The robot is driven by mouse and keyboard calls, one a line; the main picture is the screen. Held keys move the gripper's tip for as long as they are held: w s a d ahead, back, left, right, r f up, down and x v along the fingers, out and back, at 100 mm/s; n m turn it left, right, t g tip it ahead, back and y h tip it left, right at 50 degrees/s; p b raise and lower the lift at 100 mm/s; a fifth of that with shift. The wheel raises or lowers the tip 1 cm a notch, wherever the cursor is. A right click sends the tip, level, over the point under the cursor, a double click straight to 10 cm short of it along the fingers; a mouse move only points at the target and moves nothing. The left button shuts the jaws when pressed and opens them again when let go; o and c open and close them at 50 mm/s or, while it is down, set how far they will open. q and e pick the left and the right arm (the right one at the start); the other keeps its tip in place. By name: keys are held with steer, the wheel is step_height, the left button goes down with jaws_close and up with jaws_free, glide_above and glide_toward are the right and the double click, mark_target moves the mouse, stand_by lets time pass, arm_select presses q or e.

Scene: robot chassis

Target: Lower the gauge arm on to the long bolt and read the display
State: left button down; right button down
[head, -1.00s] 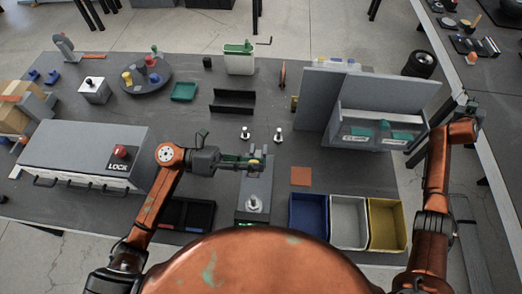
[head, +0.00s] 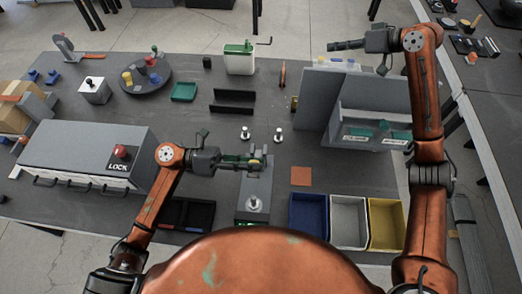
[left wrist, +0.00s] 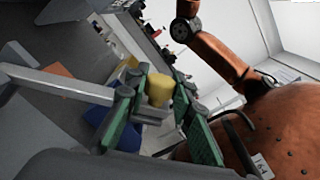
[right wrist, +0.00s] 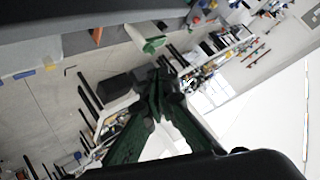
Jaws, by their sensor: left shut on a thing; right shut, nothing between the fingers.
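The gauge (head: 262,187) is a grey block at the front middle of the table. A silver bolt (head: 253,204) stands upright at its near end, beside a small green display (head: 250,222) too small to read. My left gripper (head: 262,162) is shut on the yellow knob of the gauge arm, above the block's far end. The yellow knob (left wrist: 159,90) sits between the green finger pads in the left wrist view, with a grey bar behind. My right gripper (head: 332,46) is shut and empty, held high beyond the table's back right; its fingertips meet in the right wrist view (right wrist: 158,85).
Two more bolts (head: 245,133) (head: 278,136) stand behind the gauge. A grey cabinet (head: 362,105) stands at back right. A grey LOCK box (head: 85,155) is at left.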

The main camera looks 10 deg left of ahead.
steer(key=s+a+f+n+g, duration=0.35)
steer(key=s+a+g, duration=0.3)
steer(key=s, duration=0.65)
steer(key=s+a+f+n+g, duration=0.2)
steer(key=s+a+n+g, duration=0.4)
steer(key=s, duration=0.6)
steer(key=s+d+f+x, duration=0.1)
steer(key=d+x, duration=0.1)
steer(key=x, duration=1.1)
steer(key=shift+s+a+f+m+h, duration=0.2)
steer(key=shift+a+f+m+h, duration=0.1)
steer(key=shift+f+m, duration=0.15)
steer(key=shift+t, duration=0.25)
